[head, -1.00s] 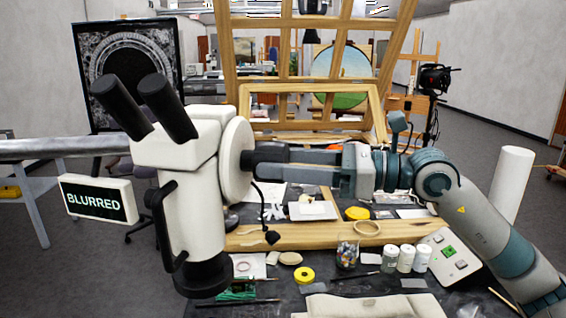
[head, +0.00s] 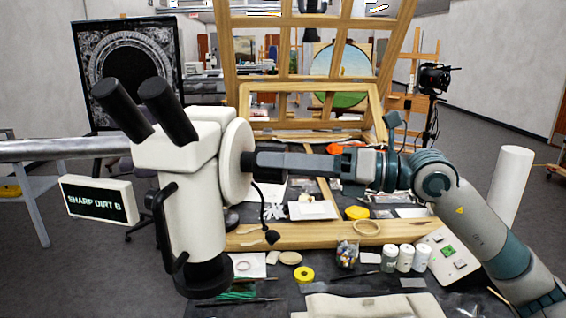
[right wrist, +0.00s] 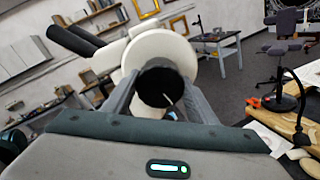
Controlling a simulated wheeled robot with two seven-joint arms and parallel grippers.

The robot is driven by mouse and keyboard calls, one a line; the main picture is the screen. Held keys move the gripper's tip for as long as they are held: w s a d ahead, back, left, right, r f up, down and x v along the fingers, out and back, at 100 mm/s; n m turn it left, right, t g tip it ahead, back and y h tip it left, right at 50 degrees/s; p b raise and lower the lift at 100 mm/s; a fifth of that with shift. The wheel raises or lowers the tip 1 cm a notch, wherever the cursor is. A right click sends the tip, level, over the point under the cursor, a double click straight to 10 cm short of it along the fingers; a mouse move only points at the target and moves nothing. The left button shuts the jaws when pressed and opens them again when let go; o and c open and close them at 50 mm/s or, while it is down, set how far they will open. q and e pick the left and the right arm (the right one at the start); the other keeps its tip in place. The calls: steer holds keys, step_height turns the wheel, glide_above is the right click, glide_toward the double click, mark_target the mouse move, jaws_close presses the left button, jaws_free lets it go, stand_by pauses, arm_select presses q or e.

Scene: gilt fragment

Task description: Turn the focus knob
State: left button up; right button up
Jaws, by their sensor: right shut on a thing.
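The white microscope (head: 192,190) has black eyepieces and stands left of centre in the head view. Its black focus knob (head: 247,161) sticks out from a round white disc (head: 234,160) on its right side. My right gripper (head: 262,161) is shut on the knob, coming from the right. In the right wrist view the knob (right wrist: 159,86) sits between the two fingers, with a light mark on its face. A small sign (head: 97,199) beside the microscope reads "SHARP DIRT" and one unclear character. A monitor (head: 128,72) shows a round ornament with crisp detail. My left gripper is out of view.
Small white jars (head: 405,257), a glass jar (head: 347,255) and a yellow roll (head: 304,274) stand below my right arm. A white cylinder (head: 511,185) stands at the right.

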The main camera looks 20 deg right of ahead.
stand_by(0.3)
steer(key=o, duration=1.1)
steer(key=shift+c, duration=0.2)
arm_select(q)
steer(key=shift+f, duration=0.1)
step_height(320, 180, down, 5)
steer(key=b, duration=0.5)
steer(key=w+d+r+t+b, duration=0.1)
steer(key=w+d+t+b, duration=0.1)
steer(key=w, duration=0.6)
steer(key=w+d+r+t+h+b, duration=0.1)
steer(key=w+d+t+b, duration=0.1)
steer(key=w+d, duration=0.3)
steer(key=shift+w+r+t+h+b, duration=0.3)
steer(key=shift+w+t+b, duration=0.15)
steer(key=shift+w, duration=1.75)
arm_select(e)
steer(key=v, duration=1.7)
steer(key=shift+d, duration=0.15)
steer(key=shift+s, duration=0.15)
